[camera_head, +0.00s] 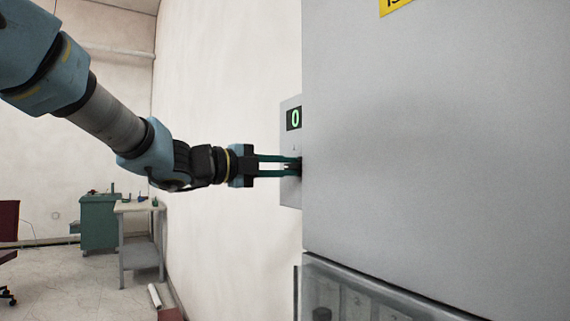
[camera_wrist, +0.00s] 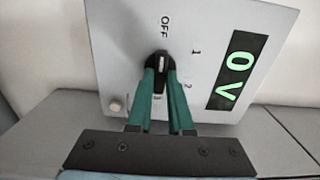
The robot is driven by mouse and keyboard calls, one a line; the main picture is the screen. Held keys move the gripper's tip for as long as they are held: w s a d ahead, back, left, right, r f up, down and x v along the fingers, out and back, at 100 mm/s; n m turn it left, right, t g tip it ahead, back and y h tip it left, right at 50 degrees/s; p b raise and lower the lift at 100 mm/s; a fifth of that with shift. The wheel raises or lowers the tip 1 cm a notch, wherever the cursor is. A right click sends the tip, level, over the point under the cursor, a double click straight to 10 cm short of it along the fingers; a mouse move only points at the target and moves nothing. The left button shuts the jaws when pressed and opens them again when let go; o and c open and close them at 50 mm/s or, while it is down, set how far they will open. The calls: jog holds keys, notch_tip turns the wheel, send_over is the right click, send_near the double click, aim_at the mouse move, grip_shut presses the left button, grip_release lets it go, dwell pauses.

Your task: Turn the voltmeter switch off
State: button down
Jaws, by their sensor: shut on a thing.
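The voltmeter panel (camera_head: 291,190) is a light grey plate, and it fills much of the wrist view (camera_wrist: 125,35). Its display (camera_head: 294,118) shows a green 0, and in the wrist view the display (camera_wrist: 236,70) reads 0V. The black voltmeter switch (camera_wrist: 161,58) is a knob with a white mark, and its upper end points towards the OFF label (camera_wrist: 165,27). The numbers 1, 2 and 3 sit around its right and lower side. My gripper (camera_wrist: 160,75) has its green fingers closed on the knob, one on each side.
A large grey cabinet (camera_head: 430,150) stands right in front of the panel's right side. A pale wall (camera_head: 220,80) lies behind. A workbench (camera_head: 138,208) and a green cabinet (camera_head: 99,222) stand far left.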

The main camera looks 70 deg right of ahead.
dwell(0.4)
jog(key=c, duration=0.8)
grip_release()
jog(key=shift+w, duration=0.1)
jog(key=b+v, duration=0.3)
jog(key=v, duration=0.7)
jog(key=shift+w+a, duration=0.1)
jog(key=shift+a, duration=0.25)
